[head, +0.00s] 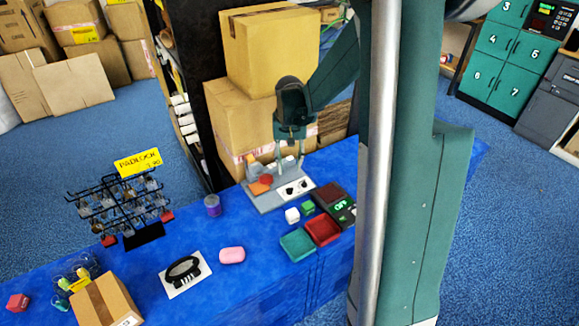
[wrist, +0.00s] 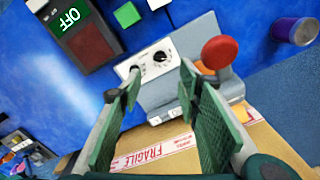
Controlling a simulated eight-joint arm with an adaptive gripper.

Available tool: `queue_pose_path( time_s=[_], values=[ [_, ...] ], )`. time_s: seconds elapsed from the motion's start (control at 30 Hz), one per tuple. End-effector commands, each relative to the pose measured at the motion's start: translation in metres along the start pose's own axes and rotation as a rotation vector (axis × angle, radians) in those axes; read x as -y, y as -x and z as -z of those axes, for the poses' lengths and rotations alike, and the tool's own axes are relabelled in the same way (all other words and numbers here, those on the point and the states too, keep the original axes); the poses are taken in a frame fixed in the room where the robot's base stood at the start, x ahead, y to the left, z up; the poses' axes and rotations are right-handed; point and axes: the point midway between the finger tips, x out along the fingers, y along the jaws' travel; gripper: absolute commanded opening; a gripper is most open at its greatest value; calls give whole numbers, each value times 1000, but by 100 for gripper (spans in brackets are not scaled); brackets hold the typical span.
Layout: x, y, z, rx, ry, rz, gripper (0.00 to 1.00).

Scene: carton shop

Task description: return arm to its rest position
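My gripper (head: 289,163) hangs over the counter, above a grey machine (head: 268,200) with a red knob (head: 265,180) and a white dial panel (head: 295,190). In the wrist view my gripper (wrist: 160,95) has its two green-padded fingers wide apart, with nothing between them. Beyond the fingertips that view shows the grey machine (wrist: 160,92), its red knob (wrist: 220,52) and its dials. The fingers look apart from the machine.
Stacked cartons (head: 270,45) stand close behind my gripper; a FRAGILE-taped carton (wrist: 265,135) shows below it. A padlock rack (head: 120,210), purple cylinder (head: 212,205), pink soap (head: 232,255), green tray (head: 298,244), red tray (head: 322,229) and small carton (head: 105,302) occupy the blue counter (head: 240,295).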

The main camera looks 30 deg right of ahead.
Motion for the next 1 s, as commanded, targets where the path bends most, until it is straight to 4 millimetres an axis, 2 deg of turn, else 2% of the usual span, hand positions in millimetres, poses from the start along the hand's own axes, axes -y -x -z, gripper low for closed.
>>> queue_pose_path(
  time_s=[0.67, 0.87, 1.0],
  values=[
    [2, 3, -2, -5, 4, 1, 34],
    [8, 18, -12, -26, 24, 5, 34],
    [16, 34, -26, -53, 49, 11, 34]
  ],
)
